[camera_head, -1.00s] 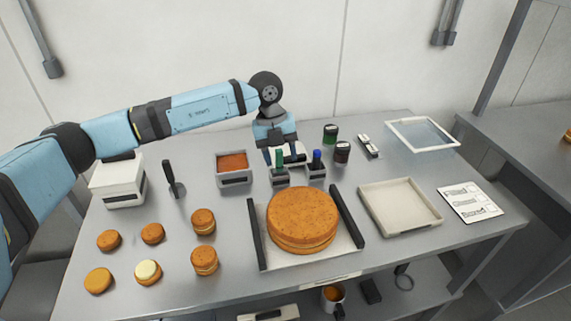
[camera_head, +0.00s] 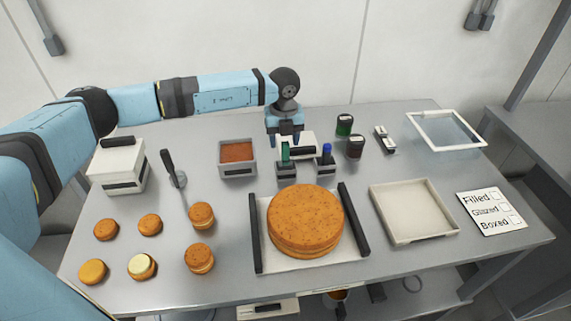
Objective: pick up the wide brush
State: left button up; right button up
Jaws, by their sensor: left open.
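I cannot make out for sure which thing is the wide brush. A green-handled item (camera_head: 285,152) and a blue-handled item (camera_head: 327,152) stand upright in small dark-fronted holders behind the big round cake. My left gripper (camera_head: 284,139) points down just above and behind the green-handled item, its two fingers apart with nothing visible held. A white block (camera_head: 306,142) behind it is partly hidden by the gripper. A dark-handled tool with a flat metal end (camera_head: 170,166) lies at the left of the table. My right gripper is out of view.
The cake (camera_head: 305,218) sits on a board between two dark bars. Several small cakes (camera_head: 201,215) stand front left. An orange-filled tub (camera_head: 237,152), two stamps (camera_head: 356,147), an empty tray (camera_head: 412,213), a clear-topped frame (camera_head: 478,141) and a checklist card (camera_head: 491,211) stand around.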

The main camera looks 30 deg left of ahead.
aim_at(285, 164)
pick_arm(q)
notch_tip(285, 164, down, 5)
jog(key=shift+w+d+r+p, duration=0.1)
jog(key=shift+d+p, duration=0.05)
jog(key=shift+p, duration=0.45)
grip_shut()
jog(key=shift+r, duration=0.55)
notch_tip(285, 164, up, 19)
jog(key=b, duration=0.2)
jog(key=shift+b, duration=0.4)
